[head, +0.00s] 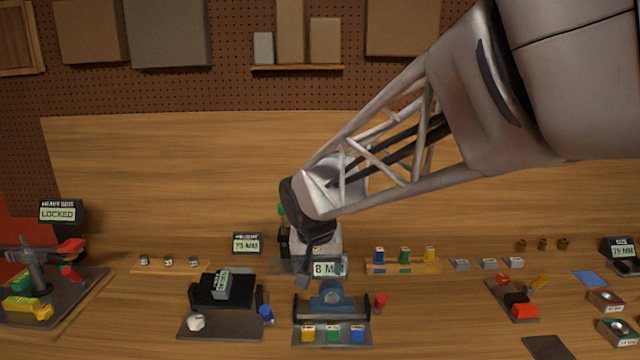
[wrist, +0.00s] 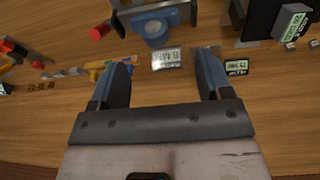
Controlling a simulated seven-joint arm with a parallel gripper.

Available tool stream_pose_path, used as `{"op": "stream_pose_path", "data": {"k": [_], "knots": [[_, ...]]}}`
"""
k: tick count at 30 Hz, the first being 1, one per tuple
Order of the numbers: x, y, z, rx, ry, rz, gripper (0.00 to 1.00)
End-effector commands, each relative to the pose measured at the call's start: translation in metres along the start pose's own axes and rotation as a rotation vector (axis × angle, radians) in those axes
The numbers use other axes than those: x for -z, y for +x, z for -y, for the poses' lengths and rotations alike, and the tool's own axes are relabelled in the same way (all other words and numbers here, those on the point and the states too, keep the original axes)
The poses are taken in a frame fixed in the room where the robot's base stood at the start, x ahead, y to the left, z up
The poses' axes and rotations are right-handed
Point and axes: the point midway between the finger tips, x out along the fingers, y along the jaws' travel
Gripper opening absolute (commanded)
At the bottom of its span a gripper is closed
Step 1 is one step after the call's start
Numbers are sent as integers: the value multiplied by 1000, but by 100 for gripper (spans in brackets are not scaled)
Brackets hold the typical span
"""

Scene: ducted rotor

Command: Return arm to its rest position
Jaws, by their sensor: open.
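My gripper shows in the wrist view (wrist: 162,85) with its two blue-grey fingers spread apart and nothing between them. In the head view my arm reaches in from the upper right, and my gripper (head: 318,252) points down over the back of the bench, behind the blue ducted part. The display reading "8 M" (head: 328,269) shows just below it. That display appears beyond the fingertips in the wrist view (wrist: 167,59). The blue ring-shaped part (head: 331,293) sits in the central fixture (head: 300,310). The fingers look clear of it.
A black fixture (head: 223,290) stands left of centre. A clamp station with a "LOCKED" display (head: 60,211) is at far left. A rack of coloured pieces (head: 404,257) stands right of my gripper. Small parts and trays (head: 515,301) fill the right side. Space above the bench is open.

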Motion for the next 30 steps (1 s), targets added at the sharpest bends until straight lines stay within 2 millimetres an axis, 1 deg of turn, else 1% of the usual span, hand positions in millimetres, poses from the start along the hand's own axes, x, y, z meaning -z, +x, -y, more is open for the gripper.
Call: {"op": "stream_pose_path", "data": {"k": [1, 6, 11, 15, 20, 24, 30], "knots": [[-8, -6, -14, -1, 4, 1, 72], [-38, -21, -56, -1, 7, 11, 72], [-70, -32, -90, 0, 9, 23, 72], [-100, -41, -117, 2, 8, 31, 72], [-135, -49, -144, 6, 9, 38, 72], [-168, -53, -163, 10, 8, 45, 72], [-212, -56, -184, 19, 5, 52, 72]]}}
